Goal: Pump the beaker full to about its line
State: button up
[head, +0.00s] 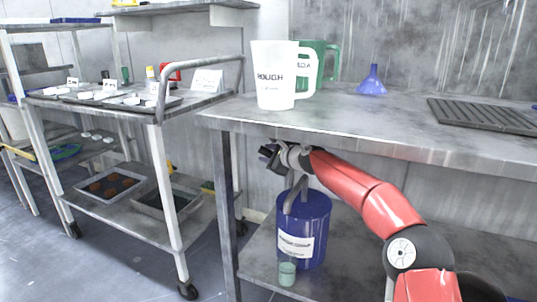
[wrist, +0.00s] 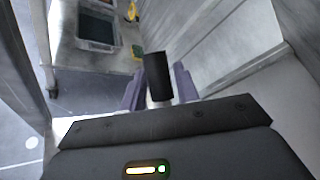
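The beaker (head: 287,274) is a small pale green cup on the lower shelf, in front of the blue drum (head: 314,230). Its line and fill level are too small to read. A grey pump spout (head: 290,200) curves down from the drum's top, above the beaker. The top of the pump is largely hidden by my arm. My gripper (head: 268,153) is above the drum, under the table's front edge, pointing left. In the wrist view its fingers (wrist: 158,88) stand apart, with a black block (wrist: 157,76) between them; I cannot tell whether they touch it.
The steel table (head: 390,135) lies just above my gripper and carries a white jug (head: 275,85), a green jug (head: 327,60), a blue funnel (head: 372,82) and a dark ribbed mat (head: 485,115). A cart (head: 130,225) with trays stands at left. Floor at lower left is clear.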

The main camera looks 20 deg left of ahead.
grip_shut()
jog(key=shift+a+p, duration=0.1)
jog(key=shift+p, duration=0.75)
jog(key=shift+a+f+n+h, duration=0.1)
jog(key=shift+f+n+h, duration=0.2)
jog(key=shift+f, duration=0.1)
jog(key=shift+o, duration=0.9)
grip_release()
jog(key=shift+s, duration=0.1)
